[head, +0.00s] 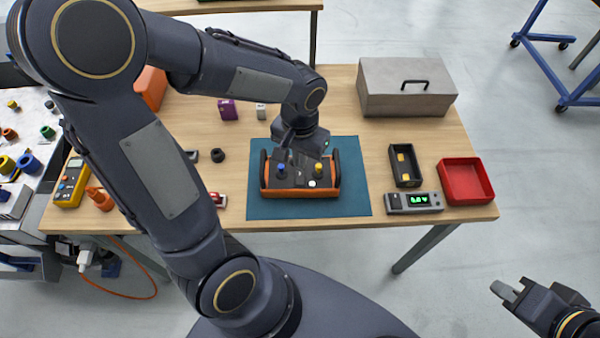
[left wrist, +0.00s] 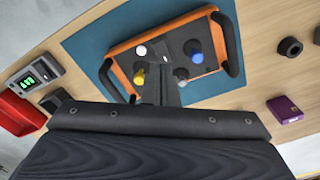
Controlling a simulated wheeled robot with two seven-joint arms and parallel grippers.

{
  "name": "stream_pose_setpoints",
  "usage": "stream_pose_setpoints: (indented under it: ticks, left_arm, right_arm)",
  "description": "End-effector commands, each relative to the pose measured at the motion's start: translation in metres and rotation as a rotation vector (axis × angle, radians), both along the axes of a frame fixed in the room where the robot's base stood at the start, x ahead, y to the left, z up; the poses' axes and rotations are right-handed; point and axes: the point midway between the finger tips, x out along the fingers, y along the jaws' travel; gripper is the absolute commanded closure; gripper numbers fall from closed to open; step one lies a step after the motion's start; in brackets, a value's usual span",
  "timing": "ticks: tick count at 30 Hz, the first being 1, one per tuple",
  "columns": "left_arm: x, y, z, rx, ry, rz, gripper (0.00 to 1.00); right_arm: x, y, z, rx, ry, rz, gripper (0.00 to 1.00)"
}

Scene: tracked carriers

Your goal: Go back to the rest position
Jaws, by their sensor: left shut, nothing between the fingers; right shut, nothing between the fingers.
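My left gripper (head: 290,158) is shut and empty, just above the orange and black carrier (head: 302,192) on the teal mat (head: 350,205). In the left wrist view its fingers (left wrist: 166,82) cover part of the carrier (left wrist: 120,68), between the blue, yellow, white and grey knobs. I cannot tell whether the fingertips touch it. My right gripper (head: 506,290) is shut and empty, out over the floor in front of the table at the lower right.
On the wooden table (head: 440,135) stand a grey toolbox (head: 405,90), a black tray (head: 404,165), a red bin (head: 465,182), a meter with a green display (head: 413,201) and a purple box (head: 227,109). A yellow multimeter (head: 71,183) lies at the left.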

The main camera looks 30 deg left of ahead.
Motion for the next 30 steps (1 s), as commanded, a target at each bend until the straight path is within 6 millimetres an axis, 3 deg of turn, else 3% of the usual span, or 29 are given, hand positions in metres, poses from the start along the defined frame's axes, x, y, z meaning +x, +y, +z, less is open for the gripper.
stream_pose_setpoints:
  ticks: [12,16,24,30]
  left_arm:
    - [0.000,0.000,0.000,-0.001,-0.002,0.001,1.00]
    - [-0.008,0.003,0.011,-0.033,-0.029,0.018,1.00]
    - [-0.064,0.006,0.066,-0.223,-0.225,0.092,1.00]
    - [-0.101,-0.002,0.088,-0.322,-0.389,0.115,1.00]
  right_arm:
    - [0.000,0.000,-0.001,0.000,0.000,0.000,1.00]
    - [0.000,0.000,-0.001,0.000,0.000,0.000,1.00]
    - [0.000,0.000,-0.001,0.000,0.000,0.000,1.00]
    - [0.000,0.000,-0.001,0.000,0.000,0.000,1.00]
